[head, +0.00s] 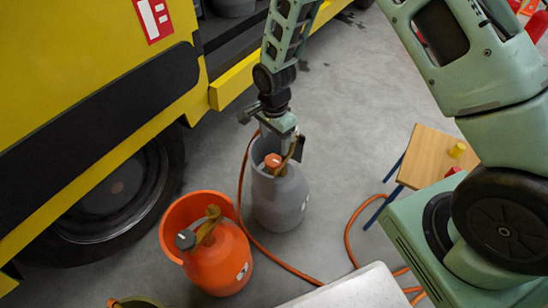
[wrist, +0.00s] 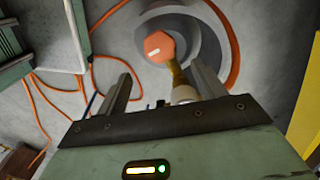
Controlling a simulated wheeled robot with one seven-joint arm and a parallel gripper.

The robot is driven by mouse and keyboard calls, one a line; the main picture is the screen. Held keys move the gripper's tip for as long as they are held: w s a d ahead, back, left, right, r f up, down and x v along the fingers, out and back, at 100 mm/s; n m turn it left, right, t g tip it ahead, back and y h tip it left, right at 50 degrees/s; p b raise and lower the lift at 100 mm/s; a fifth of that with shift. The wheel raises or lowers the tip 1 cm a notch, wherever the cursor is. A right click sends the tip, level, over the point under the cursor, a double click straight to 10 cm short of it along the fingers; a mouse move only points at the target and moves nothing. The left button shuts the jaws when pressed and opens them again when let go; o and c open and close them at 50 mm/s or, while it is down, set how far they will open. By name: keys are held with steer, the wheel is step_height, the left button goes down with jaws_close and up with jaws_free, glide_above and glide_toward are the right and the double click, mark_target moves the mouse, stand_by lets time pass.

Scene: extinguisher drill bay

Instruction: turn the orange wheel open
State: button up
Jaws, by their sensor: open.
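The orange wheel (head: 272,161) sits on a brass valve on top of a grey gas cylinder (head: 279,203) on the floor. In the wrist view the wheel (wrist: 159,47) is a faceted orange knob with a white mark, beyond the fingertips. My gripper (head: 283,150) is above the cylinder's collar. In the wrist view my gripper (wrist: 160,85) is open, with its two fingers apart and nothing seen between them but part of the brass valve (wrist: 181,80) behind. The wheel shows apart from both fingers.
An orange cylinder (head: 217,262) with a dark-knobbed valve stands left of the grey one. A yellow truck (head: 90,100) with a black tyre fills the left. An orange hose (head: 285,262) lies on the floor. A small wooden table (head: 428,158) stands at right.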

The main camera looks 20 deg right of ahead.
mark_target(274, 159)
step_height(274, 159, down, 8)
steer(key=shift+r+b, duration=0.1)
steer(key=shift+b, duration=0.55)
steer(key=c, duration=1)
